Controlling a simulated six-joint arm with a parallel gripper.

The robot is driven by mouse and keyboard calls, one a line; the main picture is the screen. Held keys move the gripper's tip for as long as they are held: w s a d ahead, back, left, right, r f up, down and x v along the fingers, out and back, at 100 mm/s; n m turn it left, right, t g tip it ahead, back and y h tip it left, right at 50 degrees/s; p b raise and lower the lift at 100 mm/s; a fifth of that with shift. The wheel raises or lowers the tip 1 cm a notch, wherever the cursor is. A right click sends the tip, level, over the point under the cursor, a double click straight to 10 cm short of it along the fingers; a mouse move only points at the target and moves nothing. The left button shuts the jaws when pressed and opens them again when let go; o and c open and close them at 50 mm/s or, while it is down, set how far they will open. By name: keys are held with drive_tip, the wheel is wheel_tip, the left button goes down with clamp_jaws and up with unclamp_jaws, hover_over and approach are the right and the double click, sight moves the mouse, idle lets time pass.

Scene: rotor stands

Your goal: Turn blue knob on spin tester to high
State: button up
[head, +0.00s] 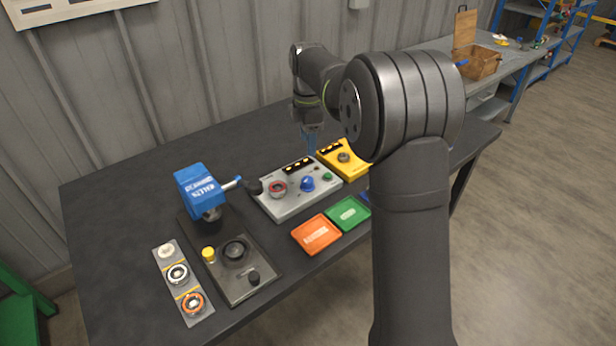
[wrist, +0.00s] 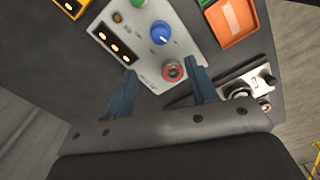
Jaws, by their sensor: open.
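The spin tester (head: 284,205) is a light grey box in the middle of the table in the head view. Its blue knob (head: 307,184) stands near the middle of the panel; in the wrist view the knob (wrist: 162,33) has a white pointer line. The scale marks around it are too small to read. My gripper (head: 309,138) is above the back edge of the tester. The fingers point toward the tester panel.
A red-ringed round part (head: 277,188) sits left of the knob. A yellow box (head: 341,160) stands to the right, orange (head: 316,235) and green (head: 348,214) trays in front. A blue-headed press (head: 197,190) stands left, its lever reaching toward the tester. The table's back left is clear.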

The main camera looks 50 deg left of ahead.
sight(308, 179)
wheel_tip(308, 179, down, 13)
drive_tip(key=shift+f, duration=0.15)
drive_tip(key=c, duration=1)
